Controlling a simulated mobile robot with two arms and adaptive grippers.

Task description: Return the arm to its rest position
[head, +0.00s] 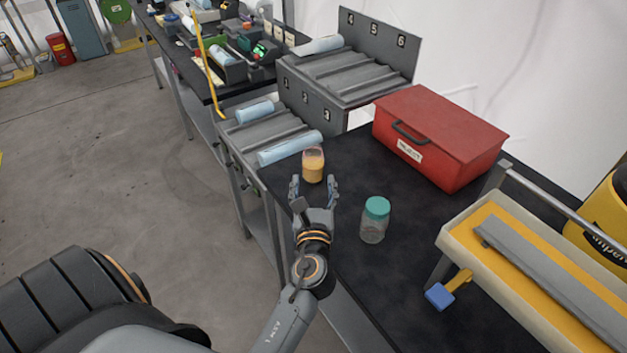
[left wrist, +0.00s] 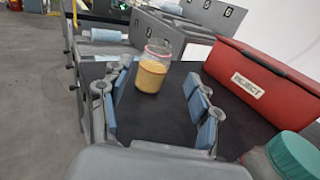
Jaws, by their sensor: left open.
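My left gripper (head: 314,190) is open over the dark bench top, its fingers pointing toward a jar of orange-yellow contents (head: 313,166). In the left wrist view the open fingers (left wrist: 160,112) show blue pads with nothing between them. There the jar (left wrist: 152,70) stands upright just beyond the fingertips, apart from them as far as I can tell. My left arm reaches up from the bottom of the head view. My right gripper is not in view.
A clear jar with a teal lid (head: 374,220) stands right of my left gripper. A red REJECT box (head: 440,137) sits behind it. A cream tray (head: 455,235) and a blue-ended handle (head: 440,295) are at the right. Roller racks (head: 345,80) with blue cylinders (head: 290,147) are beyond.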

